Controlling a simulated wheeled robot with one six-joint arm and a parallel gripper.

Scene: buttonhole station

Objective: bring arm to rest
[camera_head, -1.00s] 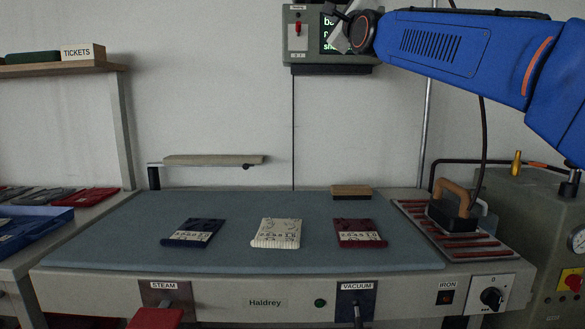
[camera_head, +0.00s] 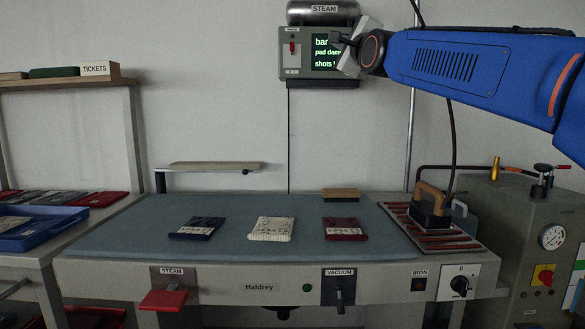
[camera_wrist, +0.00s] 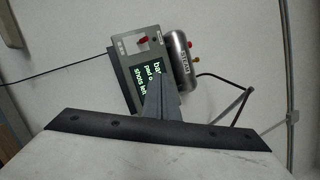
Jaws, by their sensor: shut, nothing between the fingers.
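My blue arm reaches in from the right edge of the head view, raised above the pressing table. My gripper (camera_head: 337,39) is at the upper middle, in front of the wall display box (camera_head: 297,66), and covers part of its screen. In the wrist view my gripper (camera_wrist: 158,82) shows as one dark pointed shape, its fingers together with nothing between them. The display box also shows in the wrist view (camera_wrist: 128,48), tilted, with the steam cylinder (camera_wrist: 180,62) beside it. I cannot judge the gap between gripper and box.
The grey-blue pressing table (camera_head: 290,220) holds a navy (camera_head: 197,228), a cream (camera_head: 271,229) and a dark red (camera_head: 345,229) folded knit. An iron (camera_head: 430,208) stands on a rack at right, near the green boiler (camera_head: 530,220). A shelf and blue tray (camera_head: 40,225) are at left.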

